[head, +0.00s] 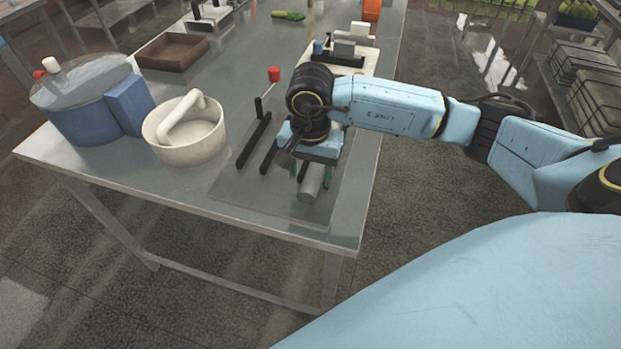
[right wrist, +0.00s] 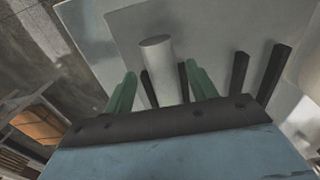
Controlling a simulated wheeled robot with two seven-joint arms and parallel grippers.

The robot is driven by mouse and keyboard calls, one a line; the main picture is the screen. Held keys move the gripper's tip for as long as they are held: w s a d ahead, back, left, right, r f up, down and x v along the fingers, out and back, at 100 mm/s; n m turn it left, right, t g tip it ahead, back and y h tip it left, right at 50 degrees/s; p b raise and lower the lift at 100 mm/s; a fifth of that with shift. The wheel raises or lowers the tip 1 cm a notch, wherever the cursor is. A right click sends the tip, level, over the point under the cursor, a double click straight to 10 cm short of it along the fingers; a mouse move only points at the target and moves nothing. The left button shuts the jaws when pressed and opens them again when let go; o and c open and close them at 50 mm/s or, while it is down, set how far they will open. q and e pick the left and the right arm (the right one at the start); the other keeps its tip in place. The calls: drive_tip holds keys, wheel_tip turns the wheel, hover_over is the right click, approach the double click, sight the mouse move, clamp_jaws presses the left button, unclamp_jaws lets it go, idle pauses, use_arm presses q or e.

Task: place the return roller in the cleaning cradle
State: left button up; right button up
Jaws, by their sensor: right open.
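The grey cylindrical roller (head: 311,183) lies near the front of the grey plate, its near end sticking out from under my right gripper (head: 311,170). In the right wrist view the roller (right wrist: 158,62) is between the two green fingers of my right gripper (right wrist: 160,90), with a gap on each side. The gripper is open around it. Black bars (right wrist: 148,88) flank the roller. A second pair of black bars (head: 252,142) to the left, which looks like a cradle, is empty. Which pair is the cleaning cradle I cannot tell for sure. The roller's far end is hidden.
A white round bowl (head: 190,147) with a thick white handle and a blue container (head: 85,110) stand to the left. A red-topped post (head: 273,75) rises behind the bars. A brown tray (head: 172,52) lies farther back. The table's front edge is close.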

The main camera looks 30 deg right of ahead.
wheel_tip(320, 180, up, 9)
idle(0.3)
